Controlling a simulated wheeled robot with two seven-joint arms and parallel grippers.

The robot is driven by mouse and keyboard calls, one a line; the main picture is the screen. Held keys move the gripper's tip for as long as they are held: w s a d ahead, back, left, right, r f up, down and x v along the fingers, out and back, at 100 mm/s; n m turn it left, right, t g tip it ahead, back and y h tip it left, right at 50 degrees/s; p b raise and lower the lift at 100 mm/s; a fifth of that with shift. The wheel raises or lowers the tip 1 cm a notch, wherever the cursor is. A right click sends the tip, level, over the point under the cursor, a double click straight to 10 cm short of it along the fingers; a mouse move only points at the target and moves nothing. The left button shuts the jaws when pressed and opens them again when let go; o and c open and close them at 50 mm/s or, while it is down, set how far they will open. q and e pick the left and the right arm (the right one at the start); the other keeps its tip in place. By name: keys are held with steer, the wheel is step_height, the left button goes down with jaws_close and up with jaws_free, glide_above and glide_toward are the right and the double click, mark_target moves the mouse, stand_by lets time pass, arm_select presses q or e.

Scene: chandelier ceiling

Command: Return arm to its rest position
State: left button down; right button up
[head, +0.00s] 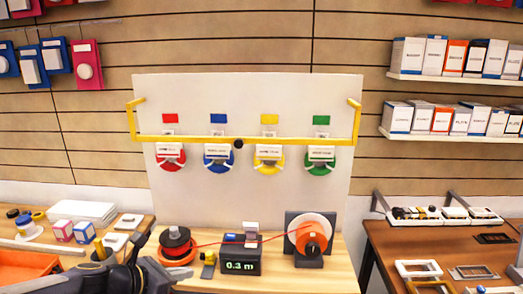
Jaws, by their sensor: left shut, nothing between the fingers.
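My left gripper (138,246) is at the lower left of the head view, above the wooden table, with its dark arm coming in along the bottom edge. It is shut and holds nothing. It is left of a dark spool on an orange base (176,247); I cannot tell the exact gap between them. My right gripper is not in view.
A measuring device reading 0.3 m (240,257) and an orange reel (312,240) stand on the table, joined by a red line. A white panel (240,100) with a yellow bar (290,140) stands behind. An orange tray (30,262) is at left.

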arm_select(q)
steer(key=s+d+r+m+g+y, duration=0.1)
steer(key=s+m, duration=0.7)
steer(key=s+d+r+m+g, duration=0.1)
steer(key=s+m+g, duration=0.1)
steer(key=s+m, duration=0.6)
steer(key=s+a+f+m+y, duration=0.3)
steer(key=s+f+m, duration=0.1)
steer(key=s+m, duration=0.5)
steer(key=shift+a+m+g, duration=0.25)
steer(key=shift+m+g, duration=0.15)
steer(key=shift+m, duration=0.6)
steer(key=shift+w+f, duration=0.1)
